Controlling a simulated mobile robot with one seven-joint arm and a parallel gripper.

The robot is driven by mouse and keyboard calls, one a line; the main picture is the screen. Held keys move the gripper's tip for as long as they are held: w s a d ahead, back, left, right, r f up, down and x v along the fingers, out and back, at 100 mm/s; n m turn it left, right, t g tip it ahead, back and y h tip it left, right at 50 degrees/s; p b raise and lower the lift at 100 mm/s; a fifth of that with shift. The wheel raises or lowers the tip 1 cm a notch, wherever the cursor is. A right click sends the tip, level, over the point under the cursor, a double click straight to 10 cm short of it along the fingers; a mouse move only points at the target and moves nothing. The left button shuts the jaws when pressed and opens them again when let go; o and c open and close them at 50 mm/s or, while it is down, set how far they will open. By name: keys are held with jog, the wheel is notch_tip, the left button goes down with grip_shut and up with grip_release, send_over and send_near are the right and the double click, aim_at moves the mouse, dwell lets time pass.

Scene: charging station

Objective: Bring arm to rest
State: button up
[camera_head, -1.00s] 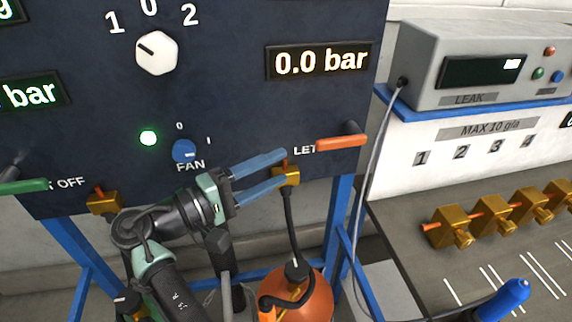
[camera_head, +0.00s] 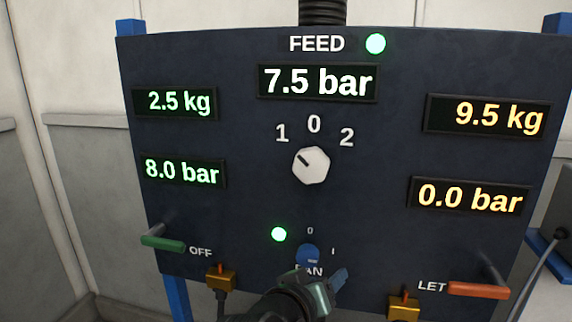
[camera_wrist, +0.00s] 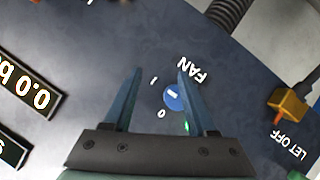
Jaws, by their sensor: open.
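My gripper (camera_head: 341,280) is at the lower middle of the dark panel in the head view, just below the blue FAN knob (camera_head: 308,253). In the wrist view my gripper (camera_wrist: 157,76) has its two blue fingers spread wide, with nothing held. The FAN knob (camera_wrist: 173,97) shows between the fingers there, behind them on the panel. I cannot tell how far the fingertips are from the panel. Most of my arm is out of the head view, below its lower edge.
The dark panel (camera_head: 240,220) carries a white selector (camera_head: 311,165) turned towards 1. A green handle (camera_head: 162,243) and a red handle (camera_head: 478,291) stick out low on it. Brass connectors (camera_head: 221,278) (camera_head: 404,306) hang at its lower edge. The FEED display reads 7.5 bar.

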jog(key=s+a+r+m+t+y, duration=0.1)
jog(key=s+a+r+t+y, duration=0.15)
jog(key=r, duration=0.35)
jog(key=s+a+r+t+y, duration=0.2)
jog(key=a+r+t+y, duration=0.1)
jog(key=a+r+y, duration=0.15)
jog(key=s+r+t+p, duration=0.1)
jog(key=s+r+t, duration=0.2)
jog(key=r, duration=0.7)
jog(key=s+r+t, duration=0.4)
jog(key=s+r, duration=0.2)
jog(key=r, duration=0.3)
jog(key=s+r+t+p, duration=0.1)
jog(key=s+r+t, duration=0.2)
jog(key=r, duration=0.7)
jog(key=shift+s+d+r+h+p, duration=0.15)
jog(key=shift+s+r+h+p, duration=0.2)
jog(key=shift+s, duration=0.4)
